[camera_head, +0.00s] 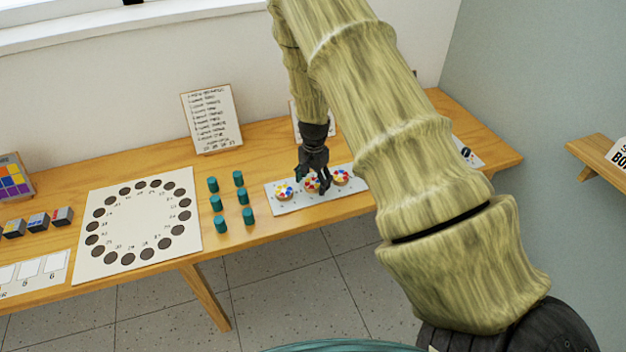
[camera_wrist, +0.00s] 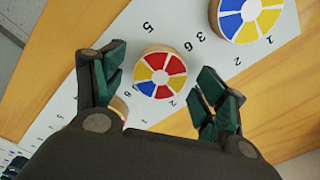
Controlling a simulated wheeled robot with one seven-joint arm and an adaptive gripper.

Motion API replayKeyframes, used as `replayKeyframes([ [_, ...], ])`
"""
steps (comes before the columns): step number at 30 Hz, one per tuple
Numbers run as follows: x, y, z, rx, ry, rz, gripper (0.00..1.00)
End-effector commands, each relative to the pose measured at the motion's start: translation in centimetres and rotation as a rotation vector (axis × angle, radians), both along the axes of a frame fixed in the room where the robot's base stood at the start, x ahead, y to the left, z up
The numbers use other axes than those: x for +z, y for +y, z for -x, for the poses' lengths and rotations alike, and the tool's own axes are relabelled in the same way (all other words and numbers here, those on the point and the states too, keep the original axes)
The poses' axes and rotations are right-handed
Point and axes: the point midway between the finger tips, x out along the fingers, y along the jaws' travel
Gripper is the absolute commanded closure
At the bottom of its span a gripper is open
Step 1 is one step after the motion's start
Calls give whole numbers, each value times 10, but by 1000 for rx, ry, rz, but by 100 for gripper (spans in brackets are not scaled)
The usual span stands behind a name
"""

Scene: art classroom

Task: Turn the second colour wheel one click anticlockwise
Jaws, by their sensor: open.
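A pale board (camera_head: 292,207) on the bench carries three colour wheels in a row. The left wheel (camera_head: 283,191) and right wheel (camera_head: 341,177) show in the head view, and my gripper (camera_head: 312,182) partly hides the middle wheel. In the wrist view the middle wheel (camera_wrist: 161,72), with red, yellow, blue and white sectors, lies between my open fingers (camera_wrist: 163,80). I cannot tell whether the fingers are level with it or above it. Another wheel (camera_wrist: 250,17) is at the upper right; a third (camera_wrist: 119,107) is mostly hidden behind my gripper. Printed numbers surround the wheels.
Several teal cylinders (camera_head: 216,203) stand left of the wheel board. Further left are a white sheet with a ring of dark discs (camera_head: 140,220) and small blocks (camera_head: 38,221). A written card (camera_head: 212,118) leans on the wall. A shelf (camera_head: 600,160) juts out at the right.

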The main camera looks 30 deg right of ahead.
Motion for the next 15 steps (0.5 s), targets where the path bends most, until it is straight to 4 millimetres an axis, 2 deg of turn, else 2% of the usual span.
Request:
replayKeyframes([
  [10, -2, 0, 0, 0, -1, 1, 28],
  [15, -2, 0, 0, 0, -1, 1, 58],
])
